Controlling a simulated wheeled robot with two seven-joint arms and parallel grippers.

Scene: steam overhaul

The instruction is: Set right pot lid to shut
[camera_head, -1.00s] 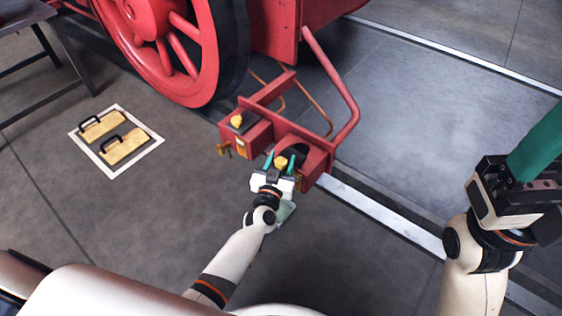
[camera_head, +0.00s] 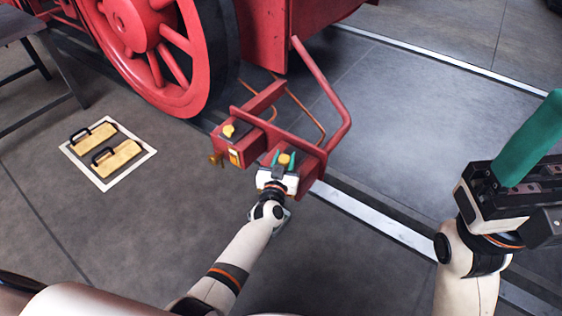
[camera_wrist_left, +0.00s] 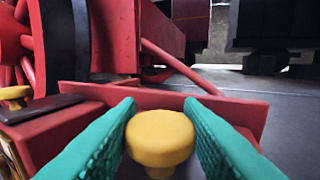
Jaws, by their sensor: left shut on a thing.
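The right pot (camera_head: 310,166) is a red box on the red frame. My left gripper (camera_head: 283,158) is at it, with its green fingers on either side of a yellow knob (camera_wrist_left: 160,137), shut on it. In the left wrist view, the fingers (camera_wrist_left: 159,106) flank the knob and a red panel stands behind it. The right pot lid under the knob is hidden, so its exact angle cannot be told. My right gripper (camera_head: 530,145) is at the right edge, away from the pots, with a green finger showing; its opening is unclear.
The left pot (camera_head: 233,154) stands beside it with a dark lid (camera_wrist_left: 45,109) and its own yellow knob (camera_head: 229,130). A red bent bar (camera_head: 340,90) rises behind. A red wheel (camera_head: 155,45) stands beyond. Two yellow handled blocks (camera_head: 117,154) lie on the floor at left.

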